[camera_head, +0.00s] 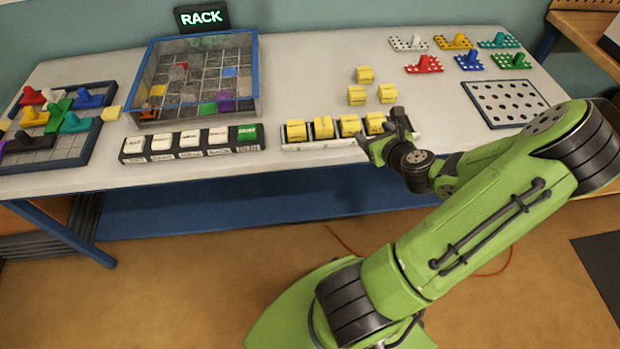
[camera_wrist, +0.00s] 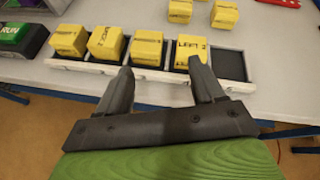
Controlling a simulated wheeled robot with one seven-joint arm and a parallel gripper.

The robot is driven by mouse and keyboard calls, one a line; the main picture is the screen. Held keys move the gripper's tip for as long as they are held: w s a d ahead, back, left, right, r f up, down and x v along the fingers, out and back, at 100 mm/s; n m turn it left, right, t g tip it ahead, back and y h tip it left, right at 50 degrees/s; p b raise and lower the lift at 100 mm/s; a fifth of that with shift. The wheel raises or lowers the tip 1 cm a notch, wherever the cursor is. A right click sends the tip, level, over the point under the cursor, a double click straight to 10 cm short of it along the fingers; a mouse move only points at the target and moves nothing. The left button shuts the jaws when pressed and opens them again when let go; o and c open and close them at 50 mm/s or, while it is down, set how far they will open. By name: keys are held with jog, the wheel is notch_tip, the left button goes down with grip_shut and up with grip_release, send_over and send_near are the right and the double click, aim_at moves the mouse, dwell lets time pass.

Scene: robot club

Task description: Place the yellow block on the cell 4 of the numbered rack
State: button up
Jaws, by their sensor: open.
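A white rack (camera_head: 305,145) with dark cells stands at the table's front edge; it also shows in the wrist view (camera_wrist: 75,66). Several yellow blocks sit in its cells in a row, including a left one (camera_head: 296,130) and a rightmost one (camera_head: 375,122). In the wrist view, the rightmost cell (camera_wrist: 230,66) is empty. Three loose yellow blocks (camera_head: 365,75), (camera_head: 356,95), (camera_head: 387,93) stand behind the rack. My gripper (camera_head: 381,130) is open and empty at the rack's right part. Its fingertips (camera_wrist: 160,66) appear in front of the right-hand blocks. I cannot read any cell numbers.
A black strip of white tiles with a green RUN tile (camera_head: 247,134) lies left of the rack. A blue-framed grid box (camera_head: 150,75) stands behind it, under a RACK sign (camera_head: 202,17). A perforated plate (camera_head: 505,102) and coloured pieces (camera_head: 423,63) are at right.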

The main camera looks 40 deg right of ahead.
jog(key=w+a+r+n+g+y, duration=0.2)
jog(key=a+n+y, duration=0.1)
jog(key=a+n, duration=0.7)
jog(key=w+a+r+n+g+y, duration=0.2)
jog(key=w+a+n+g, duration=0.1)
jog(key=a+n, duration=0.7)
jog(key=s+a+r+n+g, duration=0.1)
jog(key=s+a+r+n, duration=1)
jog(key=s+n, duration=0.4)
jog(key=a+n, duration=0.1)
jog(key=n, duration=0.2)
jog(key=shift+s+r, duration=0.15)
jog(key=shift+r, duration=0.1)
